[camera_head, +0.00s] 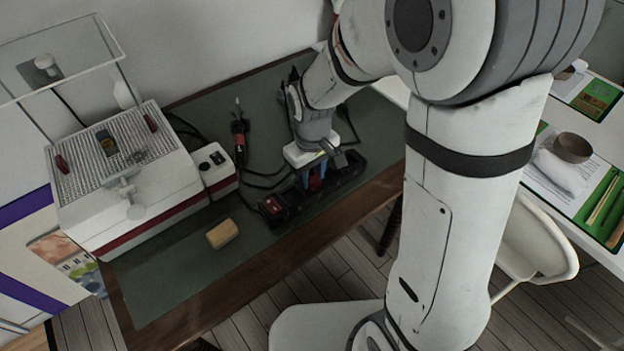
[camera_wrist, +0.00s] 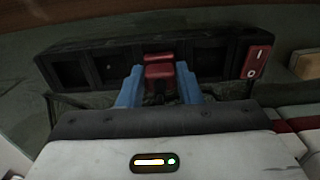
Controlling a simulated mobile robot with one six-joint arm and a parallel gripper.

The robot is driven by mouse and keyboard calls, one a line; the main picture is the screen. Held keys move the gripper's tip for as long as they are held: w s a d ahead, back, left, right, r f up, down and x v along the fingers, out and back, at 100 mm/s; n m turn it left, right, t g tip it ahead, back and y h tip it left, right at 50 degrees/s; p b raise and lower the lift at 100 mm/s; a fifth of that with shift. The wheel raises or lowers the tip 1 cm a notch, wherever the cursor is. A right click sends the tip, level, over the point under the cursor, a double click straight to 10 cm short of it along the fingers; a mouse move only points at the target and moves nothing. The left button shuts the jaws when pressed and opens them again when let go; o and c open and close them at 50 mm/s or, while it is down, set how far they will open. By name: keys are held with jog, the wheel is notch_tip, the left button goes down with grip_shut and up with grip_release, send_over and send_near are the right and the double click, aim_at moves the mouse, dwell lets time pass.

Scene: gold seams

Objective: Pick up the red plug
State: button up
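The red plug (camera_wrist: 160,73) sits at the black power strip (camera_wrist: 98,66), near the middle of its row of sockets in the wrist view. My gripper (camera_wrist: 160,82) has its blue fingers on either side of the plug, close against it. I see no clear gap, but cannot tell whether they press on it. In the head view my gripper (camera_head: 314,179) points down over the power strip (camera_head: 345,173), with a bit of the red plug (camera_head: 315,183) showing between the fingers. The plug's lower part is hidden.
The strip's red switch (camera_wrist: 257,62) is at one end. A tan block (camera_head: 222,234) lies on the green mat (camera_head: 170,280). A white machine (camera_head: 130,185) stands left. A red-and-black tool (camera_head: 239,130) and dark cables lie behind the strip. The mat's front left is clear.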

grip_shut()
jog(key=shift+r, duration=0.1)
notch_tip(320, 180, up, 10)
jog(key=shift+f+p, duration=0.25)
jog(key=shift+p, duration=0.45)
notch_tip(320, 180, up, 5)
jog(key=p, duration=0.4)
send_over(312, 173)
jog(key=shift+r, duration=0.2)
